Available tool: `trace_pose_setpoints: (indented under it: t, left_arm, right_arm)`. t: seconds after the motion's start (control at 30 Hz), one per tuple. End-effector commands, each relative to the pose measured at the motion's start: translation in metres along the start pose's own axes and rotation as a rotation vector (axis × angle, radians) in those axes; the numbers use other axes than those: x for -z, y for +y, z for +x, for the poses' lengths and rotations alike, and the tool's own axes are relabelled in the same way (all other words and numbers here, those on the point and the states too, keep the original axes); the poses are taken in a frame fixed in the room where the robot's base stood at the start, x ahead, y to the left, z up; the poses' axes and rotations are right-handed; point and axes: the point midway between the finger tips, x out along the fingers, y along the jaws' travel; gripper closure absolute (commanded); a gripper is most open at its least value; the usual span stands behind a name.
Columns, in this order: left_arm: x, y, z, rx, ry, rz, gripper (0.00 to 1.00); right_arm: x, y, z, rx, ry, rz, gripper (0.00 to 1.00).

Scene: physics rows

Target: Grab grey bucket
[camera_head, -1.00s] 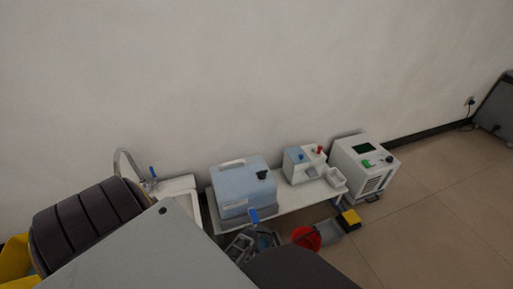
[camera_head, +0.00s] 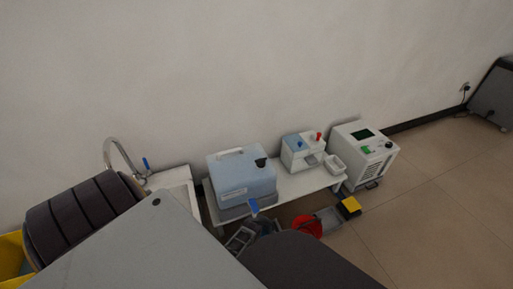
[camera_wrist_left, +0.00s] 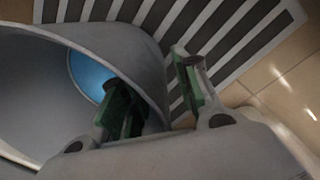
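A large grey bucket (camera_wrist_left: 22,95) fills the left of the left wrist view, tilted in the picture, with a round blue patch (camera_wrist_left: 88,72) visible inside it. My left gripper (camera_wrist_left: 150,76) is at its wall. One green-padded finger is on the inner side and the other is outside to the right. The fingers are apart, with the wall between them; I cannot tell whether either pad touches it. I cannot pick out this bucket for certain in the head view, nor my left gripper there. My right gripper is not seen.
A low white bench (camera_head: 300,184) along the wall carries a blue-grey box (camera_head: 240,178) and a small device (camera_head: 302,150). A white machine (camera_head: 363,158) stands to the right. A red container (camera_head: 307,226) and a yellow-topped one (camera_head: 349,206) are on the floor. Floor at right is clear.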

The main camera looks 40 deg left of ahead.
Motion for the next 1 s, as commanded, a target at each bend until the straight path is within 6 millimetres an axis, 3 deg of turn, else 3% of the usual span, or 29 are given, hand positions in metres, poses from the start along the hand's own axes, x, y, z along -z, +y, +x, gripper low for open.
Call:
trace_pose_setpoints:
  t: [0.67,0.9,1.0]
  left_arm:
    - [-0.0022,-0.0011,0.0041,0.001,0.0,-0.001,0.68]
    - [-0.0022,-0.0011,0.0041,0.001,0.0,-0.001,0.98]
    - [-0.0021,-0.0011,0.0041,0.001,0.0,-0.001,1.0]
  right_arm:
    - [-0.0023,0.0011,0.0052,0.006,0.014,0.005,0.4]
    - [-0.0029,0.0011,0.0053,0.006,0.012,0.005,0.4]
    - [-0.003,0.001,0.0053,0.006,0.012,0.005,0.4]
